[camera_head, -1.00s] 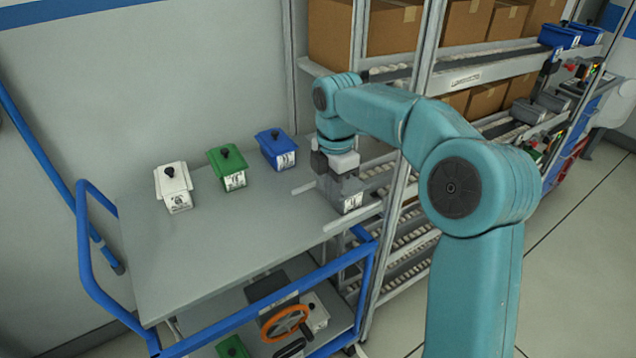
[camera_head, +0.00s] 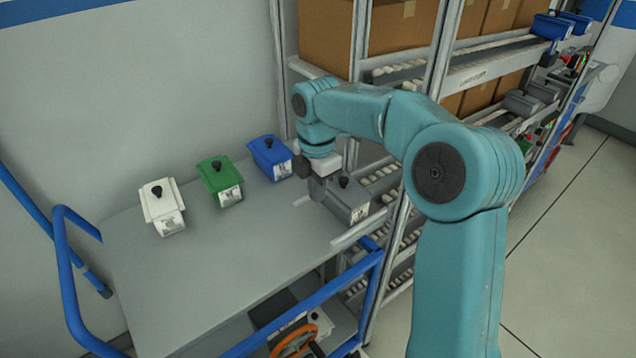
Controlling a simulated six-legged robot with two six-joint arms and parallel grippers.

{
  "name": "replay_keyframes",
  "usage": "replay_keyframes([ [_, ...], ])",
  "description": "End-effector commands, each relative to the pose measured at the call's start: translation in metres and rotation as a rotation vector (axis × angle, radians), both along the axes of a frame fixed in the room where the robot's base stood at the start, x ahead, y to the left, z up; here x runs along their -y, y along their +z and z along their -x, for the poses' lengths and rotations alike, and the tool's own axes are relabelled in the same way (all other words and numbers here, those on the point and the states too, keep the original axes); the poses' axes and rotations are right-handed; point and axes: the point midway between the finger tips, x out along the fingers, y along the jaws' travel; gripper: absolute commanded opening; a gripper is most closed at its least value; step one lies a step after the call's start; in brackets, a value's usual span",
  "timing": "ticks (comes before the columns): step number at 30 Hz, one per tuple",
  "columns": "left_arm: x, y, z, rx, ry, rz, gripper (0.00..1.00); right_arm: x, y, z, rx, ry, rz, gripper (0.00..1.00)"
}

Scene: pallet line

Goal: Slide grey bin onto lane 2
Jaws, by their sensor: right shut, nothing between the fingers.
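The grey bin (camera_head: 347,203), with a dark knob on its lid and a white label on its end, sits at the right edge of the cart's top, between two light guide rails at the rack's entry. My right gripper (camera_head: 318,188) is shut and empty, pointing down at the bin's left end, on the side away from the rack. Whether it touches the bin I cannot tell. Roller lanes (camera_head: 384,181) show in the rack just right of the bin. No lane number is readable. My left gripper is not in view.
White (camera_head: 164,208), green (camera_head: 221,180) and blue (camera_head: 271,157) bins stand along the back of the cart top (camera_head: 215,262). Its front part is bare. Rack posts (camera_head: 401,210) stand right of the grey bin. An orange handwheel (camera_head: 297,341) is below.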

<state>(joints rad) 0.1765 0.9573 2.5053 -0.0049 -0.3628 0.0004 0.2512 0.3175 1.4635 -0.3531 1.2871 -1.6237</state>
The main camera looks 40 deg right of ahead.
Motion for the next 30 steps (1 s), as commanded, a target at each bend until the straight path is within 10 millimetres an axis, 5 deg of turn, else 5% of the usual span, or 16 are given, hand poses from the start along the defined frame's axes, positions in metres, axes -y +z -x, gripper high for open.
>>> replay_keyframes([
  [9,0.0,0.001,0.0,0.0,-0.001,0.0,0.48,0.0,-0.07,0.001,-0.005,0.0,-0.002,0.0],
  [18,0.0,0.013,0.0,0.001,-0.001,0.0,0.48,0.037,-0.067,0.002,-0.001,-0.002,0.0,0.0],
  [30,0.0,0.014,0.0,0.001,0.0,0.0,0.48,0.041,-0.067,0.001,-0.001,0.0,0.0,0.0],
])
